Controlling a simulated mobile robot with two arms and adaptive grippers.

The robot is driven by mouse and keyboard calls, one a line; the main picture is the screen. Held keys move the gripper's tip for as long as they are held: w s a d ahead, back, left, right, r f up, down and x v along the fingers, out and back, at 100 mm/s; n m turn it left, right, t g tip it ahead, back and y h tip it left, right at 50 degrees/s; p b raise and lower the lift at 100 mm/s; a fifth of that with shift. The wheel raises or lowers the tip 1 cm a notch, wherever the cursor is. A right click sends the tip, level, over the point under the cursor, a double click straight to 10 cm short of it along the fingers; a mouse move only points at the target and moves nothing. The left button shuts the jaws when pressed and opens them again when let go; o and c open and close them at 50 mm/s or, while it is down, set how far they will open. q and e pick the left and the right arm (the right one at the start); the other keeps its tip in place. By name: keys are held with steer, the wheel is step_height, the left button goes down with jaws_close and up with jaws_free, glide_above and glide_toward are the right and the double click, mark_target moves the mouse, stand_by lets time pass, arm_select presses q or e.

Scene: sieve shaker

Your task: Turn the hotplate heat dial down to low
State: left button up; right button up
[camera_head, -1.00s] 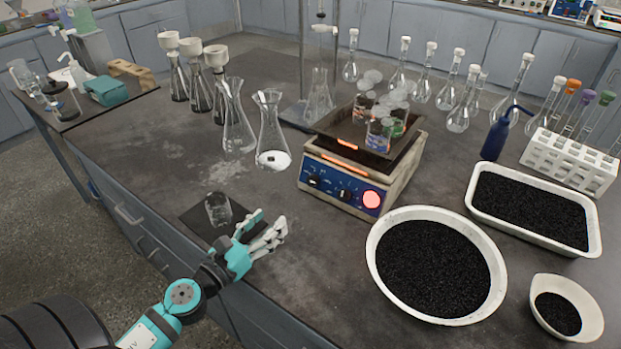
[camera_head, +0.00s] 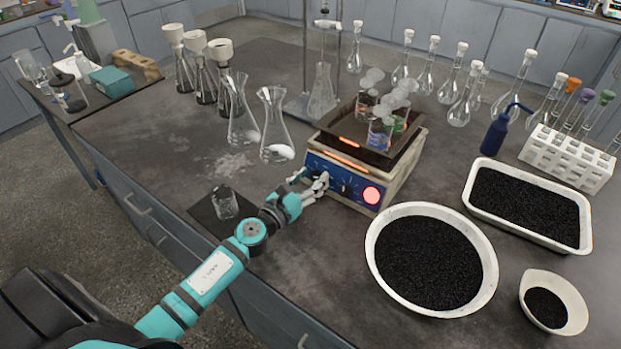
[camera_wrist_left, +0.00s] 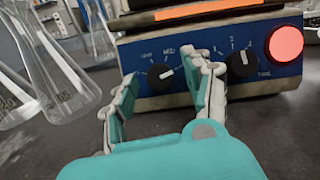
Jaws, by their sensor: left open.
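The hotplate (camera_head: 402,172) stands mid-bench with a blue front panel, two black dials and a glowing red light (camera_head: 372,195). In the left wrist view the heat dial (camera_wrist_left: 160,76) is the left one, under "LOW" and "MED" labels. Its white mark points right, away from "LOW". My left gripper (camera_head: 312,182) is open in front of the panel. In the left wrist view its fingers (camera_wrist_left: 163,95) stand on both sides of the heat dial, with a gap visible at the left; contact is unclear. The right finger partly hides the scale and sits between the heat dial and the time dial (camera_wrist_left: 242,62).
Steaming beakers (camera_head: 381,132) stand on the hotplate's top tray. Glass flasks (camera_head: 276,125) stand left of it. A round basin (camera_head: 375,270) of black grains is close on the right. A small glass (camera_head: 224,203) sits on a dark mat near the front edge.

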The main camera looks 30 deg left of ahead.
arm_select(q)
steer(key=shift+c, duration=0.9)
jaws_close()
